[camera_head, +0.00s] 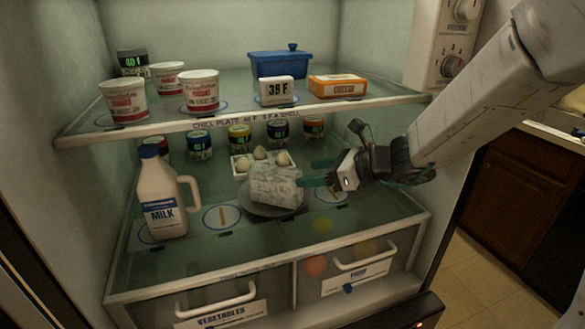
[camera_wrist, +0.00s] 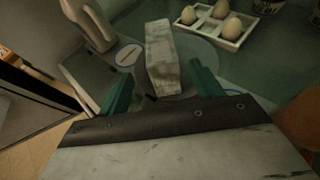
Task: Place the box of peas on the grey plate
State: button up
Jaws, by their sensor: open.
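A frosted whitish-grey box (camera_head: 275,186), with no readable label, is the only thing that looks like the box of peas. It rests on the round grey plate (camera_head: 262,211) on the middle glass shelf. In the wrist view the box (camera_wrist: 161,58) stands over the left part of the plate (camera_wrist: 202,62). My gripper (camera_head: 314,173) is open and empty, just right of the box. In the wrist view its teal fingers (camera_wrist: 162,90) are spread on either side of the box's near end. I cannot tell whether they touch it.
An egg tray (camera_head: 242,162) sits close behind the box. A milk jug (camera_head: 162,195) stands to the left, and several jars (camera_head: 240,138) line the back. The upper shelf (camera_head: 235,115) with tubs and boxes hangs above. Drawers (camera_head: 228,297) are below.

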jog(key=s+d+r+n+g+h, duration=0.1)
jog(key=s+d+r+n+g, duration=0.15)
jog(key=s+n, duration=0.45)
jog(key=s+d+r+n+g+h, duration=0.1)
jog(key=s+n+g, duration=0.3)
jog(key=s, duration=0.6)
jog(key=s+d+n+t+h, duration=0.1)
jog(key=s+d+n+h, duration=0.8)
jog(key=s+d+n, duration=0.3)
jog(key=shift+s+d+r+n+h, duration=0.2)
jog(key=shift+s+d+n+h, duration=0.2)
jog(key=shift+s+d, duration=0.6)
jog(key=shift+w+d, duration=0.1)
